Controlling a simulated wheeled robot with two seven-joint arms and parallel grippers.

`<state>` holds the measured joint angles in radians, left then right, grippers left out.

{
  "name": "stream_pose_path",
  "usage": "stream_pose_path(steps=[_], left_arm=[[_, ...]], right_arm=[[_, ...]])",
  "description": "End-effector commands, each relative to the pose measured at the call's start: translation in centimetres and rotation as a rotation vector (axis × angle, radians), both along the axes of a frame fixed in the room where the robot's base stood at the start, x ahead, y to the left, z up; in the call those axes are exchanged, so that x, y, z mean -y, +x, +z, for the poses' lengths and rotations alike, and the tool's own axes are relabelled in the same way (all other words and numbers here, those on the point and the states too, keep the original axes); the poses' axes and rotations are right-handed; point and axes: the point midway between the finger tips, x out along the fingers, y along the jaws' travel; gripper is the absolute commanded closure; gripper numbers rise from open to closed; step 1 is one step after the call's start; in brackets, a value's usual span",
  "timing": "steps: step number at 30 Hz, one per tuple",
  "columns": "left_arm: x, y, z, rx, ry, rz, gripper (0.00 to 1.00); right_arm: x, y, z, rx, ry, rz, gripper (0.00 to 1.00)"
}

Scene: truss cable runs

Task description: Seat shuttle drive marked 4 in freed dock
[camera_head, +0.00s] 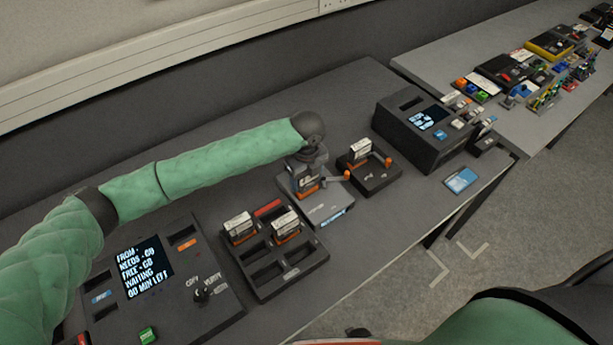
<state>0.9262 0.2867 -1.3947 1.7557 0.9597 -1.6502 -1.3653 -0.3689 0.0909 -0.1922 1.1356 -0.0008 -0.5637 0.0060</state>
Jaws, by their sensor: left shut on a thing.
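My left gripper (306,174) reaches in from the left and points down over a grey dock (325,207) with an orange-knobbed lever (347,176). It is shut on a small drive (308,188) with an orange lower edge, at or just above this dock. The gripper partly hides the drive; I cannot read its mark or tell whether it is seated. A second, black dock (378,181) to the right holds a white-topped drive (360,147) and has its own orange-knobbed lever (388,162). My right gripper is not in view.
A black rack (291,274) holds two white-topped drives (239,225) (285,223); its other slots look empty. A console (190,322) with a lit screen (143,268) stands left. A dark box with a screen (402,120) and a blue card (460,181) lie right. A second table (510,128) is cluttered.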

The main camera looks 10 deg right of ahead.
Motion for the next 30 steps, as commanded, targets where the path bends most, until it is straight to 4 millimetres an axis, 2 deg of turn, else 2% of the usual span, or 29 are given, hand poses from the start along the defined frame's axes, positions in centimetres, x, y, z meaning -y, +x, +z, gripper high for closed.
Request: stream_pose_path(steps=[13, 30], left_arm=[[0.0, 0.0, 0.0, 0.0, 0.0, 0.0, 0.69], [0.0, 0.0, -1.1, 0.001, 0.0, 0.0, 0.69]], right_arm=[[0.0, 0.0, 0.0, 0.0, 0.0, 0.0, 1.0], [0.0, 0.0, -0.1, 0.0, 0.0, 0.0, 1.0]])
